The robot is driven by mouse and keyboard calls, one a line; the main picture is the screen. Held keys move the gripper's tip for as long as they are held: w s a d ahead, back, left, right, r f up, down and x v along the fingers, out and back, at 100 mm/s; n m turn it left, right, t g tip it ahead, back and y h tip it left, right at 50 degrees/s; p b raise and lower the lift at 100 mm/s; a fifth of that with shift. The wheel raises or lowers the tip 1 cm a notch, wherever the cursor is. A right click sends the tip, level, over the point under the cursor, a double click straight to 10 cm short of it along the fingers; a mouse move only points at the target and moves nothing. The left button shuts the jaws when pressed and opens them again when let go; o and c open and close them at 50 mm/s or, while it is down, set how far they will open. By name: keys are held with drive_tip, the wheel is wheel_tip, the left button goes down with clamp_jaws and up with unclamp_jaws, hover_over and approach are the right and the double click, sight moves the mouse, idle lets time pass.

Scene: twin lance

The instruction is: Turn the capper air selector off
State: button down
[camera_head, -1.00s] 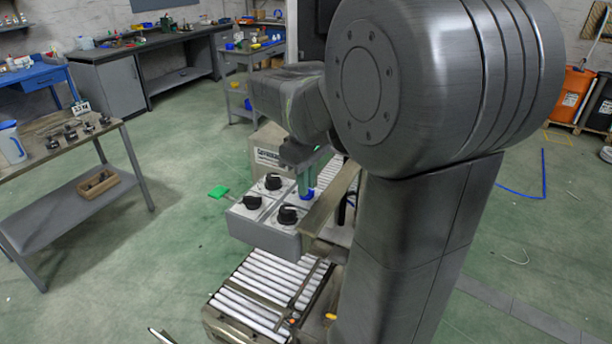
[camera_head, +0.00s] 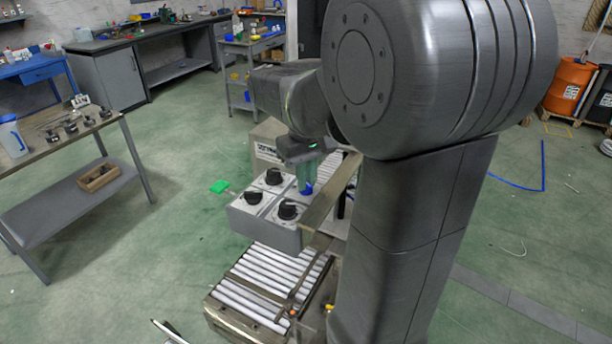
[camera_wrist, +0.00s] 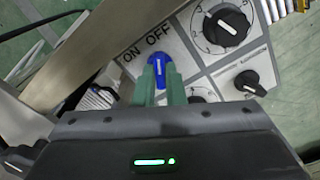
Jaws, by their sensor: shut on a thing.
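The blue selector knob (camera_wrist: 160,70) sits on the light grey control panel (camera_wrist: 212,50), beside the printed words ON and OFF. Its white mark points up in the wrist view, towards OFF. My gripper (camera_wrist: 161,85) has its green fingers closed around the knob, one on each side. In the head view, my gripper (camera_head: 305,176) points down at the blue knob (camera_head: 306,189) on the right rear part of the control box (camera_head: 262,227). The fingers hide part of the knob.
Black knobs (camera_head: 288,210) stand close by on the same box. A flat metal bar (camera_head: 328,200) runs just right of the blue knob. A roller conveyor (camera_head: 265,285) lies in front. A workbench (camera_head: 62,145) stands left, with open floor between.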

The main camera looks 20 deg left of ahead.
drive_tip(key=c, duration=1.5)
unclamp_jaws()
wheel_tip(320, 180, up, 14)
drive_tip(key=shift+f, duration=0.1)
wheel_tip(320, 180, down, 14)
drive_tip(key=shift+r, duration=0.1)
drive_tip(key=shift+r, duration=0.1)
